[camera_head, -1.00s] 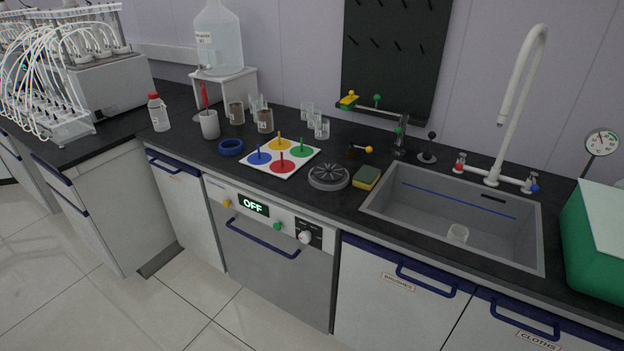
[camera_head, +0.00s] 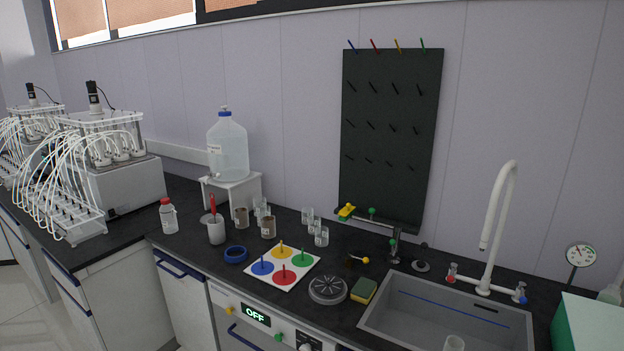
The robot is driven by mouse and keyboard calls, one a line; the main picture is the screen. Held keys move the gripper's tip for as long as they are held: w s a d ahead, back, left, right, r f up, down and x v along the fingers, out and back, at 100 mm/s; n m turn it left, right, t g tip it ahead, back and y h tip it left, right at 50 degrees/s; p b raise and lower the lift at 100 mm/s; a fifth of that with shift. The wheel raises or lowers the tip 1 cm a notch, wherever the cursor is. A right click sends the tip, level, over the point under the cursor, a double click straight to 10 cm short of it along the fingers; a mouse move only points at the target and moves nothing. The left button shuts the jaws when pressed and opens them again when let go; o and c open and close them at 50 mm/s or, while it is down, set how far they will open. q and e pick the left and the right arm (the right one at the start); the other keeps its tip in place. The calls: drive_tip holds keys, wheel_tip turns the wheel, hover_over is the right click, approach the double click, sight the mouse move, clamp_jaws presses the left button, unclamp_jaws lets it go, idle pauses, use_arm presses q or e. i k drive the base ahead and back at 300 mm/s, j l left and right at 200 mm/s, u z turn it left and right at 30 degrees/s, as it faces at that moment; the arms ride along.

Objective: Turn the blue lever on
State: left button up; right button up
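A white tap (camera_head: 492,235) with a tall curved spout stands behind the sink (camera_head: 400,290). A small blue lever (camera_head: 520,292) sits at the right end of the tap's base. A matching red lever (camera_head: 451,271) sits at the left end. The blue lever is small here, and I cannot tell whether it is turned on or off. No water shows coming from the spout. Neither of my grippers is in view.
A green box (camera_head: 590,325) and a dial gauge (camera_head: 580,256) are right of the tap. A sponge (camera_head: 364,290), grey round rack (camera_head: 328,290) and coloured-disc board (camera_head: 283,264) lie left of the sink.

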sight(521, 286)
drive_tip(key=z, duration=1.4)
drive_tip(key=k+j+z, duration=0.1)
drive_tip(key=z, duration=0.2)
drive_tip(key=k+z, duration=0.25)
drive_tip(key=i+j, duration=0.05)
